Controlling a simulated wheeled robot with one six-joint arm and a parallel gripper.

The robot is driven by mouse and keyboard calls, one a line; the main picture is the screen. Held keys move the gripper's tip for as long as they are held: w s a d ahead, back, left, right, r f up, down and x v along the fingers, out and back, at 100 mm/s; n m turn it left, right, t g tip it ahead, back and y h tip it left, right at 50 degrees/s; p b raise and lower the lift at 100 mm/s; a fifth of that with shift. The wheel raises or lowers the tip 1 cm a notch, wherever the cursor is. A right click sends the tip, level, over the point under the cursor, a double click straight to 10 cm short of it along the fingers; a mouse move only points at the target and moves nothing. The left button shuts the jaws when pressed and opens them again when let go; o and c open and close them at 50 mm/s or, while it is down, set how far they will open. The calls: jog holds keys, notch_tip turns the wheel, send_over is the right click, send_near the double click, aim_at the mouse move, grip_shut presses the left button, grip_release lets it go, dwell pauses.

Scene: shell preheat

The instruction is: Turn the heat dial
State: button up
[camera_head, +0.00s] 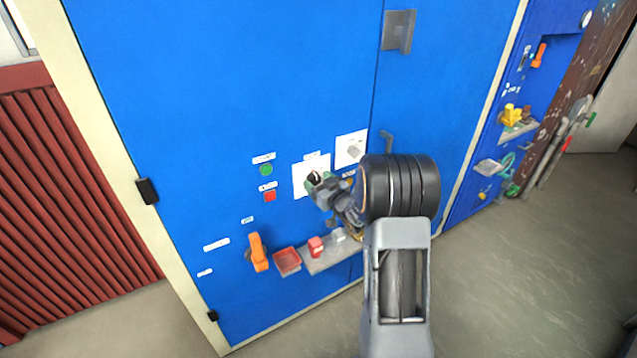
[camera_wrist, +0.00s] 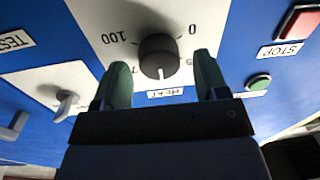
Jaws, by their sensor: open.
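The heat dial (camera_wrist: 158,56) is a round black knob with a white pointer line, on a white plate (camera_wrist: 205,22) marked 0 and 100 and labelled HEAT. In the wrist view the picture is upside down, and the pointer line points down toward the label. My gripper (camera_wrist: 161,80) is open, with one green-tipped finger on each side of the dial and a little in front of it. I cannot tell whether the fingers touch it. In the head view the dial (camera_head: 315,176) is partly hidden behind my gripper (camera_head: 322,185).
A green button (camera_head: 266,170) and red STOP button (camera_head: 269,196) are left of the dial. A grey knob (camera_head: 355,151) on another white plate is to the right. Below are an orange handle (camera_head: 257,252), a red tray (camera_head: 287,261) and a small shelf (camera_head: 325,258) with a red block.

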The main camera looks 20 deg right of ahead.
jog(key=shift+c, duration=0.2)
jog(key=c, duration=0.9)
jog(key=shift+f+b, duration=0.1)
jog(key=shift+b, duration=0.3)
